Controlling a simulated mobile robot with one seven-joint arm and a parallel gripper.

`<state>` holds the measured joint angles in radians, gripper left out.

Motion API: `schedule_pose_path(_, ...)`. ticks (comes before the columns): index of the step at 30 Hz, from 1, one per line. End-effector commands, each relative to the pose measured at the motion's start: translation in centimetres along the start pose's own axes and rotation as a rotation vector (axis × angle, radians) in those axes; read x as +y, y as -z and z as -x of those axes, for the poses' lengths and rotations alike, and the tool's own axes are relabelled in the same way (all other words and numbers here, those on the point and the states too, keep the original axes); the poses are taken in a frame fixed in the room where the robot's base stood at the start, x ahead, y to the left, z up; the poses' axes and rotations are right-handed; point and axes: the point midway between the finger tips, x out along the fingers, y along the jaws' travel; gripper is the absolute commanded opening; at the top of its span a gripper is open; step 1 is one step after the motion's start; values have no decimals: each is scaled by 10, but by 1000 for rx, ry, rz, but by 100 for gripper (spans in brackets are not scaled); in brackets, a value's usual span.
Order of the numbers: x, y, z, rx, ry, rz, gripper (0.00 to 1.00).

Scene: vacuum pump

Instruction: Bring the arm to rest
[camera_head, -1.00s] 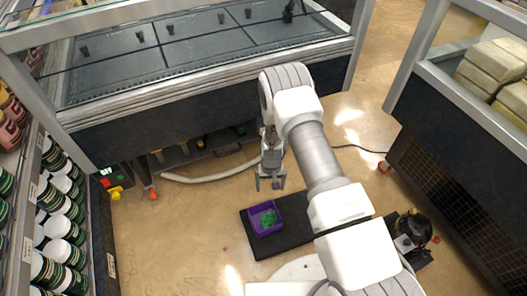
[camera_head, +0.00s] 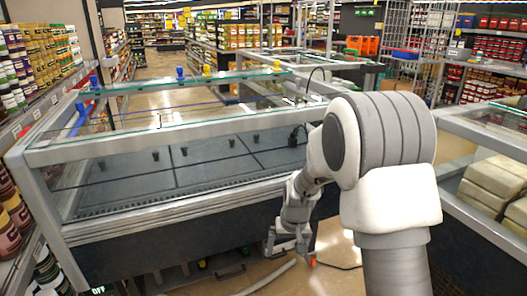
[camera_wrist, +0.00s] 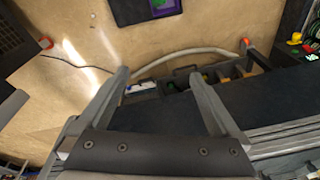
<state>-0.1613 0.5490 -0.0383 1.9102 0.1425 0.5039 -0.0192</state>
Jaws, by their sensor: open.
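My arm (camera_head: 385,150) rises from the lower right of the head view and bends over to the left. My gripper (camera_head: 283,243) hangs low in front of the dark front of the glass-topped freezer case. In the wrist view my gripper (camera_wrist: 158,75) shows two fingers spread wide with nothing between them. Beyond them lies the floor with a pale hose (camera_wrist: 180,53) and a grey caddy (camera_wrist: 185,80). The gripper appears to touch nothing.
The freezer case (camera_head: 150,215) fills the left and middle. A second case with pale blocks (camera_head: 487,185) stands at right, and stocked shelves (camera_head: 30,70) at left. In the wrist view, a black mat (camera_wrist: 130,10) bearing a purple tray (camera_wrist: 160,4) lies on the floor.

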Motion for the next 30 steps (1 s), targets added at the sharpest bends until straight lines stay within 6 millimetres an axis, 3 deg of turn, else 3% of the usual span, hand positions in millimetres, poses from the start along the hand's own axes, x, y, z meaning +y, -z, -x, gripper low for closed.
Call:
schedule_pose_path(1,2,-1,24,20,3,-2,99)
schedule_pose_path(6,9,-17,89,65,5,-2,99)
schedule_pose_path(15,23,-66,183,144,-3,-2,99)
schedule_pose_path(24,36,-133,248,225,-26,-4,99)
schedule_pose_path(30,44,-179,272,273,-49,-8,99)
